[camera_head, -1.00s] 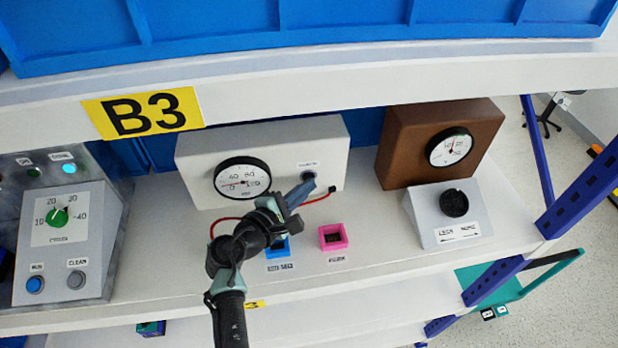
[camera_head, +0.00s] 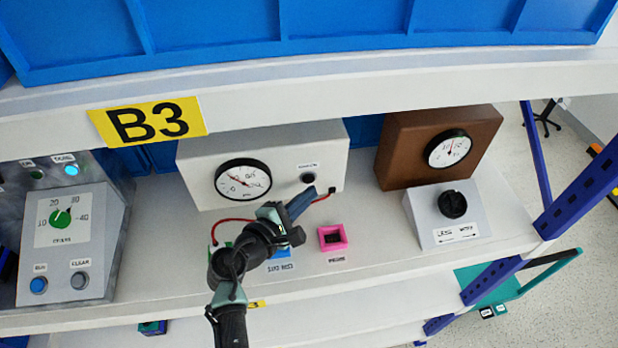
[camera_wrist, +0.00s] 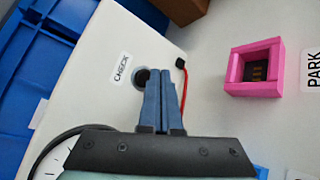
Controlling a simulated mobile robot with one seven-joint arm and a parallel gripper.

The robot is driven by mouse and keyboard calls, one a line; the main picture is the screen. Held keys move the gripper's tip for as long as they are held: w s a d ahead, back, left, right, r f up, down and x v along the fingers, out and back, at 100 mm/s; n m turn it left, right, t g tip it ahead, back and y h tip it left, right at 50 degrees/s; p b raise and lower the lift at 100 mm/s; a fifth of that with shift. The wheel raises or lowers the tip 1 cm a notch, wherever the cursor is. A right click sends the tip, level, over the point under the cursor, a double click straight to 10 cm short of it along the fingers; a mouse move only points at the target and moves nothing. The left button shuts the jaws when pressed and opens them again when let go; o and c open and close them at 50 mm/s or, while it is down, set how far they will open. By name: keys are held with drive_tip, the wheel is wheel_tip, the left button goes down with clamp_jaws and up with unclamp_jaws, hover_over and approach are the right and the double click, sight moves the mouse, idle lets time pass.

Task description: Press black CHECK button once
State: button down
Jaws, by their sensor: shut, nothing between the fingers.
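The black CHECK button (camera_head: 308,177) is on the front of the white box (camera_head: 330,160), right of its round gauge (camera_head: 243,183). In the wrist view the button (camera_wrist: 141,76) shows beside the CHECK label (camera_wrist: 121,68). My gripper (camera_head: 311,193) is shut and empty, its blue fingers just below the button in the head view. In the wrist view the fingertips (camera_wrist: 162,72) lie just right of the button and partly cover it. I cannot tell whether they touch the box. The gauge needle points to the upper left of its dial.
A red lead ends in a black plug (camera_head: 332,191) right of my gripper. A pink socket (camera_head: 333,238) marked PARK sits on the shelf. A brown box with gauge (camera_head: 390,145) and a knob panel (camera_head: 470,220) stand right. A grey control panel (camera_head: 65,240) stands left.

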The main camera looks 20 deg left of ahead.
drive_tip(key=shift+s+d+p, duration=0.5)
drive_tip(key=shift+s+d, duration=0.2)
drive_tip(key=shift+s, duration=0.3)
drive_tip(key=shift+s+d+p, duration=0.45)
drive_tip(key=shift+s+d, duration=0.2)
drive_tip(key=shift+s, duration=0.35)
